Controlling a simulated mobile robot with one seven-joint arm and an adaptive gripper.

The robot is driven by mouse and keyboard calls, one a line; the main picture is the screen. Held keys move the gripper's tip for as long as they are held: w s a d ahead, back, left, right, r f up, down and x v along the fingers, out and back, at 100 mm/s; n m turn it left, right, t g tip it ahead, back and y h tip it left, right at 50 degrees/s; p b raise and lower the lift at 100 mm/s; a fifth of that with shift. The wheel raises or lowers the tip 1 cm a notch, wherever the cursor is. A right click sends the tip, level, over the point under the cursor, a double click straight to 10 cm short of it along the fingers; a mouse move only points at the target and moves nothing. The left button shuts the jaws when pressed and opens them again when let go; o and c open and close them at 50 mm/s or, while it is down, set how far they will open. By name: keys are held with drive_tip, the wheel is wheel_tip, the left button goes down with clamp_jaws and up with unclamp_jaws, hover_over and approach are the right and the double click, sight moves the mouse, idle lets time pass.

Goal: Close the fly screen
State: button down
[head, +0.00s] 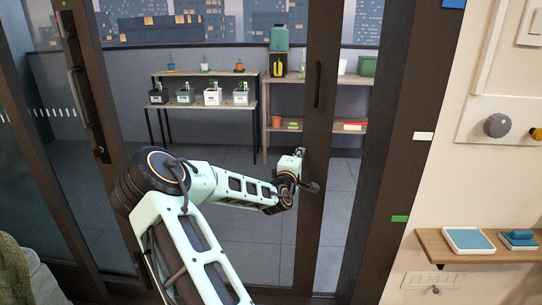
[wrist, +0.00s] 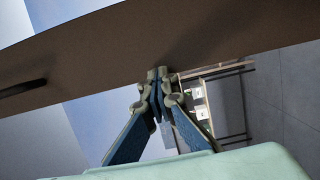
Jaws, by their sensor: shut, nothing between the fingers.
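The fly screen's dark upright edge bar (head: 316,130) stands in the balcony doorway in the head view, with a black vertical handle (head: 318,84) on it. A strip of the balcony shows between this bar and the right door post. My gripper (head: 312,187) is at the bar, well below the handle. In the wrist view the bar (wrist: 100,55) crosses the top as a brown band, with the handle (wrist: 22,89) at the left. My gripper (wrist: 157,74) is shut and empty, its tips at the bar's lower edge. I cannot tell whether they touch it.
The right door post (head: 400,130) is dark and wide. Another dark door frame with a long handle (head: 77,95) stands at the left. Shelves with plant pots (head: 212,95) stand outside. A wooden wall shelf (head: 460,252) is at the lower right. The balcony floor is clear.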

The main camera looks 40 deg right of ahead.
drive_tip(key=s+d+b, duration=0.1)
drive_tip(key=s+d, duration=0.6)
drive_tip(key=d, duration=0.1)
drive_tip(key=shift+s+r, duration=0.2)
drive_tip(key=shift+s, duration=0.1)
drive_tip(key=shift+w, duration=0.15)
